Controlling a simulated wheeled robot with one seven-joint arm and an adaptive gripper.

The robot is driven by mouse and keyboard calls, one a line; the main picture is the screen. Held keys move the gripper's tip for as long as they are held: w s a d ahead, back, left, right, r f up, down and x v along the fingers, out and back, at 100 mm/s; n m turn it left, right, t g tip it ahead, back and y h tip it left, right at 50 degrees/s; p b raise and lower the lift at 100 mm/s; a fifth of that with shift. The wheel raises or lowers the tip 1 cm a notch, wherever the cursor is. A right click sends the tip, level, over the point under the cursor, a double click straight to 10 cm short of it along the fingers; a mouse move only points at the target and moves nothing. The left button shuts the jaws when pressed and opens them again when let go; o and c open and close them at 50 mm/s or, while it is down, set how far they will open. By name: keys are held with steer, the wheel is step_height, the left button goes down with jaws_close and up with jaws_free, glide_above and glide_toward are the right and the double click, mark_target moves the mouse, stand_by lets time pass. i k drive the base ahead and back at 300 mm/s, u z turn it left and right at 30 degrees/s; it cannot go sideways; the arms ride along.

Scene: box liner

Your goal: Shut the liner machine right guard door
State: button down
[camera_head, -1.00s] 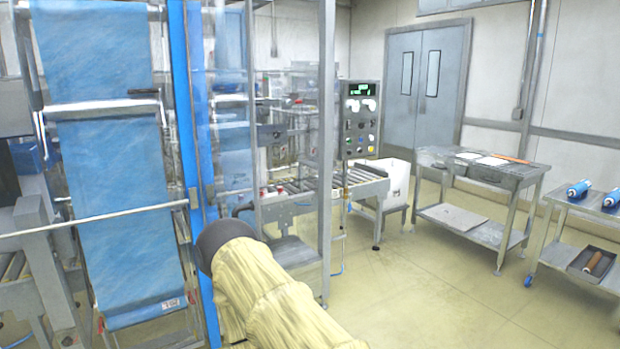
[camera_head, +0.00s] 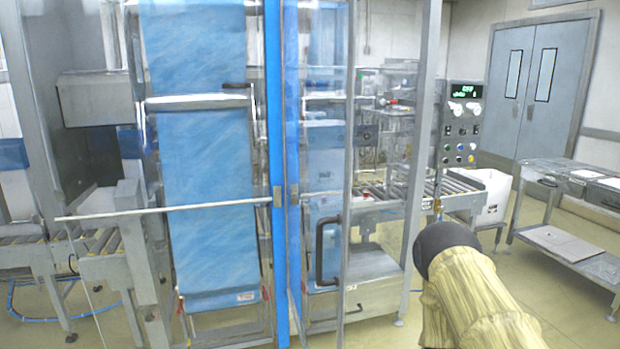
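The right guard door (camera_head: 346,190) is a clear panel with a grey edge, beside the blue upright in the middle of the head view. It appears to stand open, swung out towards me, with a gap between its free edge and the grey machine post on the right. A black D-shaped door handle (camera_head: 319,250) sits low on the panel. My arm, in a beige sleeve with a dark rounded end, enters at lower right, to the right of the door and apart from the handle in the picture. My gripper's fingers do not show.
The blue liner film (camera_head: 208,190) hangs left of the blue upright (camera_head: 274,150). A control panel (camera_head: 461,125) and a roller conveyor (camera_head: 400,193) are right of the door. A grey table (camera_head: 550,180) stands at far right. Open floor lies between table and machine.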

mark_target(316, 296)
steer(key=i, duration=1.35)
steer(key=z, duration=0.55)
steer(key=k, duration=0.5)
steer(key=z, duration=0.65)
steer(key=k, duration=1.05)
steer(key=u, duration=0.5)
